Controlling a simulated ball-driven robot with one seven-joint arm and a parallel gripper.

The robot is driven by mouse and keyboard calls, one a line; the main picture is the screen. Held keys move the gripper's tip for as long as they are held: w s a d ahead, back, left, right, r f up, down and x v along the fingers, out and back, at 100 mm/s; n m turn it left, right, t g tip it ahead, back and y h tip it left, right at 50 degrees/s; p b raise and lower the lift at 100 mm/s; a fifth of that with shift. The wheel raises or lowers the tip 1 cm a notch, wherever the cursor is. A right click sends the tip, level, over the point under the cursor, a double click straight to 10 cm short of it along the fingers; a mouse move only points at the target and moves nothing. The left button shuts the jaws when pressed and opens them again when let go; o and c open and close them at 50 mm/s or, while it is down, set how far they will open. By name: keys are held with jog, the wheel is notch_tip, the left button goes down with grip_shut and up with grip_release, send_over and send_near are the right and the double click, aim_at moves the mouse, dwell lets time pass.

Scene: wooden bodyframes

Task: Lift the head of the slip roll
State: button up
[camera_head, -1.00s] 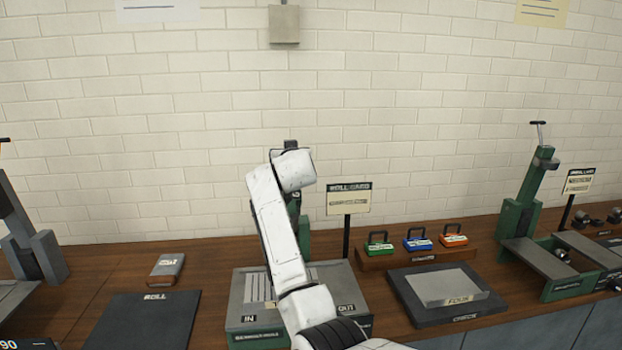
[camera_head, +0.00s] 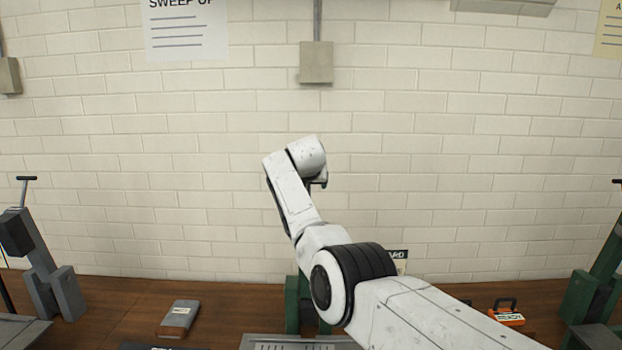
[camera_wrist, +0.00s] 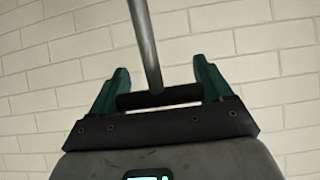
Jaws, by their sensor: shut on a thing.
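The green slip roll (camera_head: 292,305) stands on the bench in the middle of the head view, mostly hidden behind my arm. Its grey bed (camera_head: 285,342) shows at the bottom edge. In the wrist view my gripper (camera_wrist: 160,78) has its two green fingers at either end of a dark crossbar handle (camera_wrist: 158,97), and is shut on it. A grey rod (camera_wrist: 143,40) runs from the crossbar to the top of the picture.
A grey block (camera_head: 179,318) lies on the wooden bench (camera_head: 120,300) to the left. Other machines stand at the far left (camera_head: 40,270) and far right (camera_head: 598,285). The brick wall is behind.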

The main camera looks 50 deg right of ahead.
jog(key=shift+d+f, duration=0.15)
jog(key=shift+f, duration=0.7)
jog(key=o, duration=1.4)
jog(key=shift+w+d+r, duration=0.1)
jog(key=shift+r, duration=0.1)
jog(key=b+v, duration=0.3)
jog(key=v, duration=0.8)
jog(key=shift+w+r+b, duration=0.1)
jog(key=shift+r+b, duration=0.05)
jog(key=shift+b, duration=0.15)
